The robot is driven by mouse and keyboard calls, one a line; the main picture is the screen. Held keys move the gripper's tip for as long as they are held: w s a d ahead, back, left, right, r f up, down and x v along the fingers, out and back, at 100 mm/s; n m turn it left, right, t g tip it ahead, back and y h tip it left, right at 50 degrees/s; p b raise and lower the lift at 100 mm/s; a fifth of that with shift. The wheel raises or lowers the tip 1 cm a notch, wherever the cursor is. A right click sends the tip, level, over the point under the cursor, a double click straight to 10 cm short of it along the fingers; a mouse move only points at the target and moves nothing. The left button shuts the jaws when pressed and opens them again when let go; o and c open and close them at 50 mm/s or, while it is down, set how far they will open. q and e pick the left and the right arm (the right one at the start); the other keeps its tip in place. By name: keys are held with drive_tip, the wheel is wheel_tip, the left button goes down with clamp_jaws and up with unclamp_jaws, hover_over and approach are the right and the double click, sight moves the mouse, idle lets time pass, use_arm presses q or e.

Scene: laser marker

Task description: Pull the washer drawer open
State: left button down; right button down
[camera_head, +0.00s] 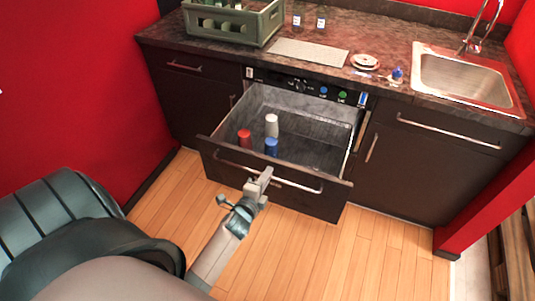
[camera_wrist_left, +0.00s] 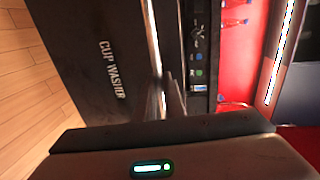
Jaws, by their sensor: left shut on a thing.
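The washer drawer (camera_head: 322,157) stands pulled out below the counter in the head view, its inside open to view. A red, a white and a blue bottle-like item stand inside at its left. The bar handle (camera_head: 298,184) runs along its dark front. My left gripper (camera_head: 264,178) is at the middle of this handle and shut on it. In the left wrist view the gripper fingers (camera_wrist_left: 172,100) meet the handle bar (camera_wrist_left: 153,45), beside the drawer front (camera_wrist_left: 95,60) lettered "CUP WASHER". My right gripper is not in view.
The countertop (camera_head: 385,68) holds a green crate (camera_head: 235,22), a light mat (camera_head: 307,52), saucers (camera_head: 365,61) and small bottles. A sink (camera_head: 470,77) is at the right. Closed cabinets flank the drawer. The wooden floor (camera_head: 345,255) in front is clear apart from my arm.

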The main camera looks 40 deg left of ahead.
use_arm(q)
drive_tip(key=c, duration=2.1)
unclamp_jaws()
drive_tip(key=shift+s, duration=0.1)
